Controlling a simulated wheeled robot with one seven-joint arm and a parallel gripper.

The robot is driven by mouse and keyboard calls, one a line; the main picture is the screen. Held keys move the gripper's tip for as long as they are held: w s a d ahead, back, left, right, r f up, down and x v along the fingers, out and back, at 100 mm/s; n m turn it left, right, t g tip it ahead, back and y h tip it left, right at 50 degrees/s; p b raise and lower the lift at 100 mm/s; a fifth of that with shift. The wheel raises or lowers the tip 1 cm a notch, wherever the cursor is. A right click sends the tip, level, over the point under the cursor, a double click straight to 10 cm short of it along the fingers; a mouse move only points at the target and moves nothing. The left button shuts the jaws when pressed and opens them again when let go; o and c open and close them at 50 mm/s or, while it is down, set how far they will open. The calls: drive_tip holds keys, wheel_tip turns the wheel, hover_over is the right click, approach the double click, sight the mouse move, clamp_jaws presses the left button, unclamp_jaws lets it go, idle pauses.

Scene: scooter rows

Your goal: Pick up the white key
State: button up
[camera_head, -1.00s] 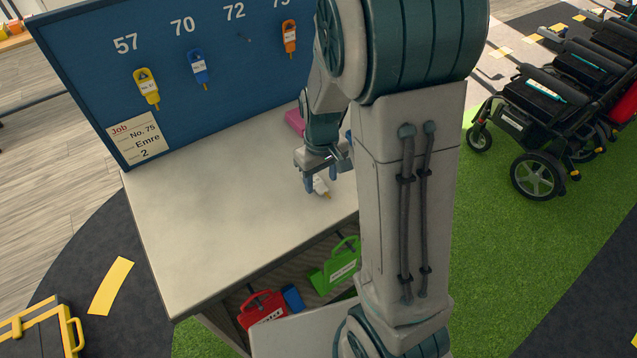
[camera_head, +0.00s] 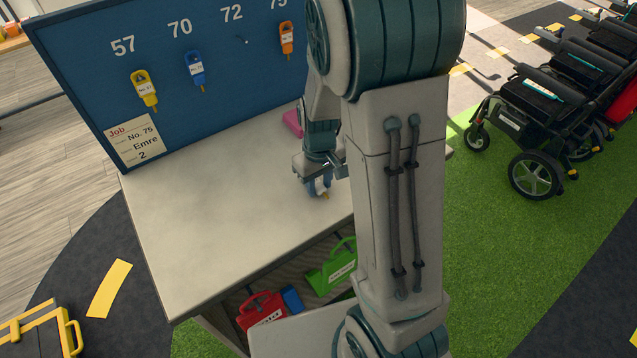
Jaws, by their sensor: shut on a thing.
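The white key (camera_head: 322,189) is at the tips of my gripper (camera_head: 318,188), over the right part of the pale tabletop (camera_head: 220,210). My gripper points down and is shut on the key. The fingers cover much of it, and its lower tip shows below them. I cannot tell whether the key still touches the tabletop.
A blue board (camera_head: 180,40) behind the table holds a yellow key (camera_head: 145,90), a blue key (camera_head: 194,70) and an orange key (camera_head: 286,40). A pink object (camera_head: 293,122) lies near the gripper. The left tabletop is clear.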

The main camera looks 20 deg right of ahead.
sight(319, 186)
drive_tip(key=shift+r, duration=0.7)
wheel_tip(319, 186, up, 3)
drive_tip(key=shift+f, duration=0.1)
drive_tip(key=s+d+r+b, duration=0.2)
drive_tip(key=d+r, duration=0.4)
drive_tip(key=d, duration=0.5)
drive_tip(key=shift+s+d+r, duration=0.2)
drive_tip(key=shift+s+r, duration=0.1)
drive_tip(key=shift+s, duration=0.05)
